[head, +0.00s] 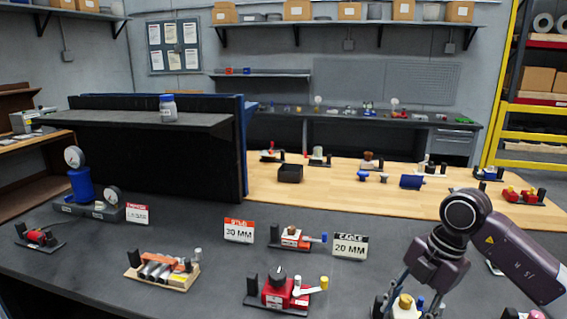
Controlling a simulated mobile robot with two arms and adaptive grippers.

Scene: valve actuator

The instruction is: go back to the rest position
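My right gripper (412,298) comes in from the right on my dark arm and points down at the front right of the dark table. Its fingers look spread apart, with a valve actuator with a yellow knob (404,302) showing between or behind them. I cannot tell whether they touch it, and the bottom edge cuts it off. My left gripper is not in view.
A red valve actuator (278,294) and a rack of orange-topped parts (160,268) stand at the front. A dark partition with a shelf (130,119) rises at the left.

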